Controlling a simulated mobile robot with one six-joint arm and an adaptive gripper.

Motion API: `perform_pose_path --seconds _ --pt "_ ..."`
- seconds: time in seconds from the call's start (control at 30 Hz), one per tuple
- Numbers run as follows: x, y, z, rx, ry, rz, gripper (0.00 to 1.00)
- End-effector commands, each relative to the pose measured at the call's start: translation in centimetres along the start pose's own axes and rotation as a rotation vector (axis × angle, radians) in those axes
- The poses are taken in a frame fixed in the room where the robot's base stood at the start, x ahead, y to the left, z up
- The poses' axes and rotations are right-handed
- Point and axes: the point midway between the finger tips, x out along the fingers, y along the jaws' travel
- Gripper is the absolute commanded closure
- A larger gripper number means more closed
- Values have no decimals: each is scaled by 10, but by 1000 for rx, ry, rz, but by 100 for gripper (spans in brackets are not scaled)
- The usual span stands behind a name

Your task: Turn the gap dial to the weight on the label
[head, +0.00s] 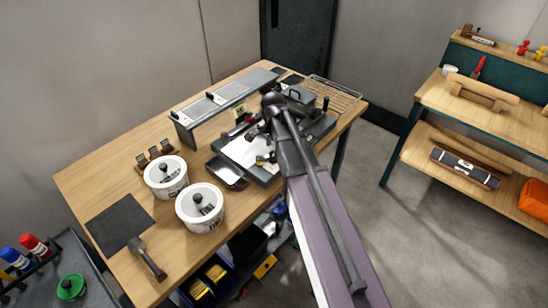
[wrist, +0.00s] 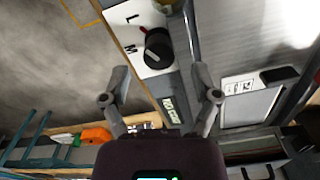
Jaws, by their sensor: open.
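The gap dial (wrist: 158,48) is a black round knob with a pale pointer line, on a white plate marked with the letters L and M. Its pointer lies slanted, roughly toward the M side; the rest of the scale is hidden or cut off. My gripper (wrist: 161,90) is open, with its two fingers apart and nothing between them. In the picture the dial lies above the gap between the fingertips, apart from them. A small pale tag with dark lettering (wrist: 171,109) lies below the dial; I cannot read it surely. I cannot tell which marking is the weight label.
In the head view, a wooden table (head: 75,178) carries two white lidded tubs (head: 166,187) (head: 199,220), a metal tray (head: 228,173), a dark mat (head: 118,222) and a brush-like tool (head: 146,258). My arm crosses over the dark machine (head: 268,179). A wooden shelf unit (head: 425,98) stands right.

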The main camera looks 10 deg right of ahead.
Motion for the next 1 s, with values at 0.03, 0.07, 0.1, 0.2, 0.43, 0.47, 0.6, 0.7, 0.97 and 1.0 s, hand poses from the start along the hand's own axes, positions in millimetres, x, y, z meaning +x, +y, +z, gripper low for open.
perform_pose_path --seconds 0.03,0.07,0.1,0.2,0.43,0.47,0.6,0.7,0.97,1.0 --pt "8 0 0 0 0 0 21" --pt "10 0 0 0 0 0 21" --pt "13 0 0 0 0 0 21" --pt "19 0 0 0 0 0 21" --pt "26 0 0 0 0 0 21" --pt "26 0 0 0 0 0 21" --pt "27 0 0 0 0 0 21" --pt "27 0 0 0 0 0 21" --pt "26 0 0 0 0 0 60" --pt "26 0 0 0 0 0 72"
